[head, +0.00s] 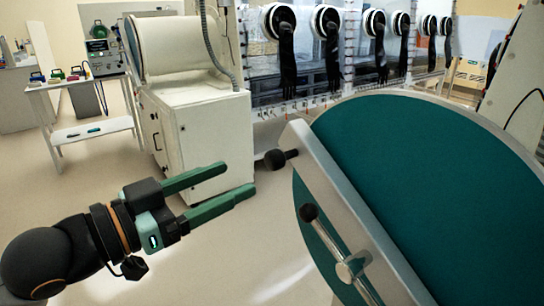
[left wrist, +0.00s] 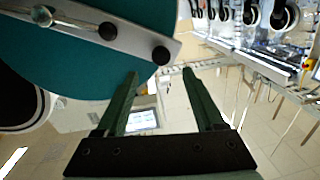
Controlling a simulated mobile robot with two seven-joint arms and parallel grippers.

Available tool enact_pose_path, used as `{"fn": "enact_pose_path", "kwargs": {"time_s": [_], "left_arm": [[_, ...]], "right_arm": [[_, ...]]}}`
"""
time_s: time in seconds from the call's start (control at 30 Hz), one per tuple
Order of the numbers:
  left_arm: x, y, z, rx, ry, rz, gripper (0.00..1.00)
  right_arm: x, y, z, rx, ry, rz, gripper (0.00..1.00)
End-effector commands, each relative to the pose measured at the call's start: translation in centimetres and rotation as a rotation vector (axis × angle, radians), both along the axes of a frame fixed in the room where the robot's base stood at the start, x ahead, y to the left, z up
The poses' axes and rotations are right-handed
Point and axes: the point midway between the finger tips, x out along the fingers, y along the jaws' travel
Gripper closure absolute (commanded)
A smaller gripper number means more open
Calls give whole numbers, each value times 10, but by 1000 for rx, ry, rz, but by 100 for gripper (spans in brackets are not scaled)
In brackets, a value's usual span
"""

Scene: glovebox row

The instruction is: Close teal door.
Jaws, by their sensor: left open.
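The teal door (head: 430,170) is a large round disc with a pale metal rim, filling the right of the head view close to me. A pale metal bar (head: 345,200) crosses it, with a black knob (head: 276,159) at its end, another black knob (head: 309,212) and a metal handle hub (head: 351,267). My left gripper (head: 239,178) is open and empty, left of the bar and apart from it. In the left wrist view the door (left wrist: 75,65) is at upper left, and the end knob (left wrist: 160,55) shows just beyond the open fingertips (left wrist: 160,74). My right gripper is not seen.
A white cabinet (head: 200,125) with a large cylinder (head: 180,45) on top stands behind my left gripper. A glovebox row with black gloves (head: 287,60) runs along the back. A white side table (head: 85,85) holds small coloured items. The floor at lower middle is clear.

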Motion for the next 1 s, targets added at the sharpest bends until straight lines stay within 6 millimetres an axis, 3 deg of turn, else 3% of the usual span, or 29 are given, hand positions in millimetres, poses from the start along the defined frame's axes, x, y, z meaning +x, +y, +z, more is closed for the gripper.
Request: {"fn": "enact_pose_path", "kwargs": {"time_s": [0.3,0.5,0.9,1.0], "left_arm": [[41,-45,1,-2,1,-1,30],[58,-64,0,-1,1,1,30],[64,-71,0,1,-1,1,30],[64,-71,0,1,-1,1,39]], "right_arm": [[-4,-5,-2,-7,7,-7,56],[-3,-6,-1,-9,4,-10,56],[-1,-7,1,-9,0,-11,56],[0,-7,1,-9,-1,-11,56]]}}
